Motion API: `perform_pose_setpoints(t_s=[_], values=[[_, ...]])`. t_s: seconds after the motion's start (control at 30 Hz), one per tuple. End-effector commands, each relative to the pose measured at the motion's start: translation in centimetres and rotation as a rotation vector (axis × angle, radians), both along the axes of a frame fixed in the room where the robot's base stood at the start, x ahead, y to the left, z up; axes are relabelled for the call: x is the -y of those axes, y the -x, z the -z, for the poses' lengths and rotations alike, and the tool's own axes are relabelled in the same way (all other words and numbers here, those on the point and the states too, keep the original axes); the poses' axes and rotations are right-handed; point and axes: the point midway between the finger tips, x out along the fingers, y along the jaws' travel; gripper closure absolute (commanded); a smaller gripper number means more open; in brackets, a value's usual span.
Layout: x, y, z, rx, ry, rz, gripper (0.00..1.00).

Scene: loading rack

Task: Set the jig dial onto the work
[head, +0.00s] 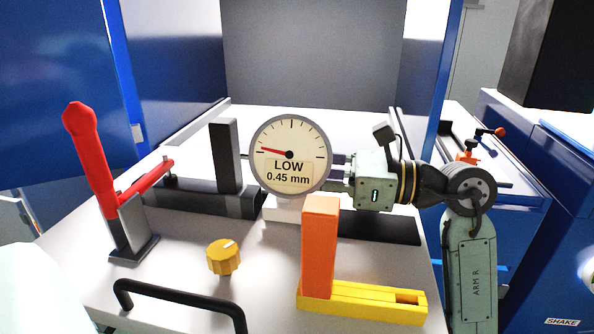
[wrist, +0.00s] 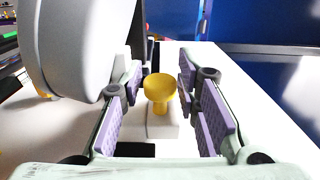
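The round jig dial (head: 289,155) faces me in the head view, its red needle pointing left and its label reading "LOW 0.45 mm". Its grey back (wrist: 75,45) fills the upper left of the wrist view. A yellow cup-topped piece (wrist: 160,92) stands on a white block (wrist: 165,128) in the wrist view; the dial hides this piece in the head view. My gripper (wrist: 162,86) is open, with a purple-padded finger on each side of the yellow piece and visible gaps. In the head view my gripper (head: 340,172) is partly behind the dial's right edge.
A red-handled clamp (head: 92,160) stands at the left. A dark post (head: 225,155) rises left of the dial. A yellow knob (head: 224,257), a black handle (head: 180,291) and an orange upright (head: 319,245) on a yellow base (head: 365,302) are in front. Blue walls flank the bench.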

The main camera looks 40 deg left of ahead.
Motion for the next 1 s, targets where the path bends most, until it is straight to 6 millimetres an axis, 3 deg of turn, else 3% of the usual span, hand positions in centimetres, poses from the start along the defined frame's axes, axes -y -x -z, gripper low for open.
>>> perform_pose_setpoints(t_s=[0.17,0.6,0.8,1.0], values=[[1.2,-0.9,0.0,-0.001,0.0,0.003,0.71],[8.6,-5.4,0.0,-0.002,0.001,0.002,0.71],[10.1,-6.2,0.0,0.001,-0.001,0.001,0.71],[10.3,-6.3,0.0,0.0,-0.001,0.0,0.71]])
